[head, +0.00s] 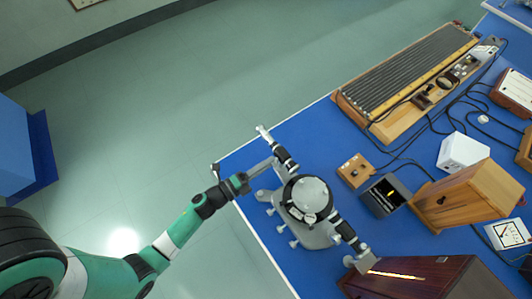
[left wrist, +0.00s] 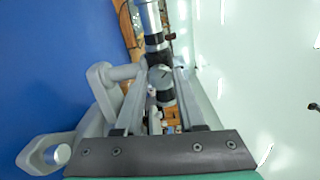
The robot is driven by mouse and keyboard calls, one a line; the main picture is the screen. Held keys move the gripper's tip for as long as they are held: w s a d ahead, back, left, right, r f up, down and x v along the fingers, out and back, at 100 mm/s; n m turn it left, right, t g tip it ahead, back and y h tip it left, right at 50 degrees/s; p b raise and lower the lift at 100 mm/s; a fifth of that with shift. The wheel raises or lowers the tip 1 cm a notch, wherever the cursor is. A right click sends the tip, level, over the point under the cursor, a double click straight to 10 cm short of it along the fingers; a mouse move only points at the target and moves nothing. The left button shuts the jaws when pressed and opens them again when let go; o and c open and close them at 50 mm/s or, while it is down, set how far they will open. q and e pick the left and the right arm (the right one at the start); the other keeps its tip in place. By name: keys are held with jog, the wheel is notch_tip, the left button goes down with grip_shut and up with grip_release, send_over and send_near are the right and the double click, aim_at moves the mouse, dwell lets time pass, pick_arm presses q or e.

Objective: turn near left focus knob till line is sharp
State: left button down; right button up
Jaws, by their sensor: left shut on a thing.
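The grey spectrometer (head: 312,232) stands on the blue bench, with a round table in its middle and one black-and-silver tube toward the upper left, another toward the lower right. My left gripper (head: 272,162) reaches in from the left beside the upper-left tube (head: 285,158). In the left wrist view its fingers are shut on a silver focus knob (left wrist: 161,77) with a dark mark on its face. The knob's far side is hidden. My right gripper is out of view.
A small wooden box (head: 355,171) sits beside the screen. A dark wooden box (head: 425,285) stands near the lower-right tube. A wooden housing (head: 470,195), a white box (head: 462,151) and cables fill the right. Open floor (head: 180,110) lies left of the bench.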

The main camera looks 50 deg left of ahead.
pick_arm(q)
jog(key=shift+n+p, duration=1.35)
jog(key=shift+n, duration=2.05)
jog(key=c, duration=0.5)
grip_release()
jog(key=s+p, duration=0.2)
jog(key=s, duration=0.9)
jog(key=shift+s+a, duration=0.15)
jog(key=shift+s, duration=0.15)
